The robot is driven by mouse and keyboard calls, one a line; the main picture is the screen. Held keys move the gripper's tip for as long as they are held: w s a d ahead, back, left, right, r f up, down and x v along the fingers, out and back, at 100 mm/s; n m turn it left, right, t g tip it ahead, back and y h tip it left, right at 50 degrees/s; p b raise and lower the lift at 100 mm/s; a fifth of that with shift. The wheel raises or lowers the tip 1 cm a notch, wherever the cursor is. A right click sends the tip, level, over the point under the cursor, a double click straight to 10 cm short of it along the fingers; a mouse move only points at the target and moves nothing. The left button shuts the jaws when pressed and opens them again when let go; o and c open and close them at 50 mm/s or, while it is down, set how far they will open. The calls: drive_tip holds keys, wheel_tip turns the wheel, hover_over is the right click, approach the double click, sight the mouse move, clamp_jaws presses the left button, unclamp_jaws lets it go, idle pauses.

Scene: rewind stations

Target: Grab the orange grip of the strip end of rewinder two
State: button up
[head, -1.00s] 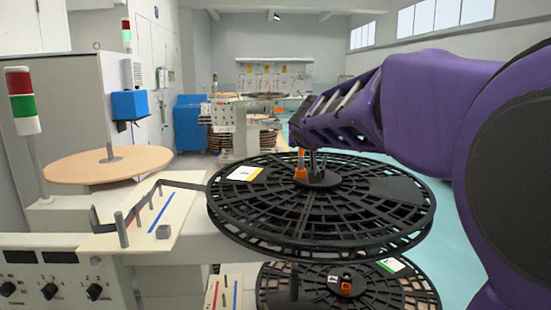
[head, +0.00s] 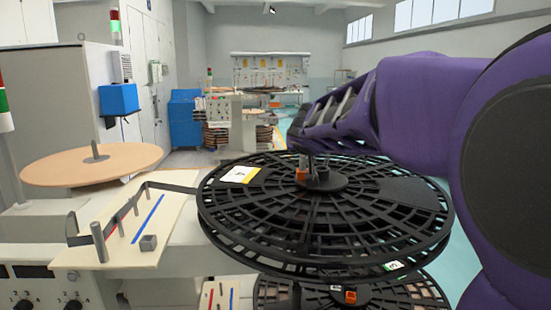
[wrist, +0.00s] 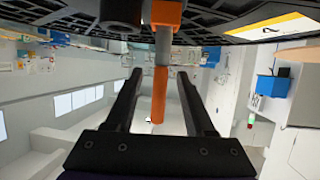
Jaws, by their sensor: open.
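A large black spoked reel (head: 400,215) lies flat in front of me, with a yellow-white label. At its hub stands an orange piece (head: 301,174) next to a dark post. In the wrist view an orange block (wrist: 166,13) is at the hub, with a grey pin leading to an orange rod-shaped grip (wrist: 158,95). My gripper (wrist: 160,75) is open, and the orange rod lies between its two fingers with a gap on each side.
A lower black reel with an orange piece (head: 350,297) sits beneath. A dark strip (head: 165,187) runs over a cream plate (head: 180,215) with several posts at left. A tan disc (head: 60,168) lies behind it. Teal floor is open at right.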

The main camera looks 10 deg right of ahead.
drive_tip(key=shift+s, duration=0.15)
clamp_jaws()
drive_tip(key=shift+r, duration=0.1)
